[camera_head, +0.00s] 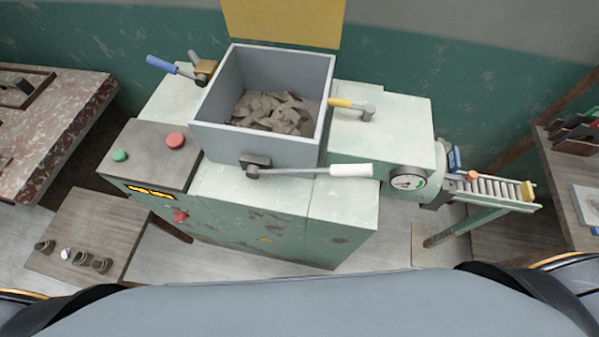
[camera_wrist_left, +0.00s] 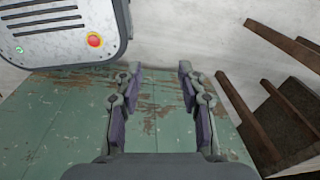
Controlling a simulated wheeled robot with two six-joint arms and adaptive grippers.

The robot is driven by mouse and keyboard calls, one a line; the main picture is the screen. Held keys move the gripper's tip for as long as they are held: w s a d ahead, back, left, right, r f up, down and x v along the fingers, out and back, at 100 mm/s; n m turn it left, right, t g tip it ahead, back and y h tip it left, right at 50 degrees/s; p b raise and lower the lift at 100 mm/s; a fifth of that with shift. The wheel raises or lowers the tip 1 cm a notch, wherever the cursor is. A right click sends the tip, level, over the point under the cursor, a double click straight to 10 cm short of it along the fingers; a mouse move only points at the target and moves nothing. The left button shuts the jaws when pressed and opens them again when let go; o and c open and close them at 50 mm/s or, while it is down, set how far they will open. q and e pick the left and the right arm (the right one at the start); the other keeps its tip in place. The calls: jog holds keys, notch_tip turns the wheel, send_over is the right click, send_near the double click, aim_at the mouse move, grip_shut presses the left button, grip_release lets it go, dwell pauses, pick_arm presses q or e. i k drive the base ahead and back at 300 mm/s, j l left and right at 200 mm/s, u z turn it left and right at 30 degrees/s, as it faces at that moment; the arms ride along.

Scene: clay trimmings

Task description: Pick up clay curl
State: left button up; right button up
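Several small dark brown rolled pieces that look like clay curls (camera_head: 83,258) lie in a row on a low wooden table (camera_head: 110,215) at the lower left of the head view. A small pale piece (camera_head: 66,253) lies among them. Grey-brown clay scraps (camera_head: 272,112) fill the bottom of an open grey hopper (camera_head: 262,152); I cannot make out a curl among them. My left gripper (camera_wrist_left: 158,78) is open and empty in the left wrist view, with no clay between its fingers. Neither gripper shows in the head view, and my right gripper is in neither view.
A pale green machine (camera_head: 345,215) carries the hopper, a white-handled lever (camera_head: 350,171) and a control box (camera_head: 150,155) with buttons. A roller chute (camera_head: 490,189) sticks out at right. Worn benches (camera_head: 60,120) stand at the left and right (camera_head: 565,190).

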aim_at(45, 246)
jog(key=k+j, duration=0.25)
jog(key=j, duration=0.15)
jog(key=k+j, duration=0.25)
jog(key=j, duration=0.2)
jog(key=u, duration=2)
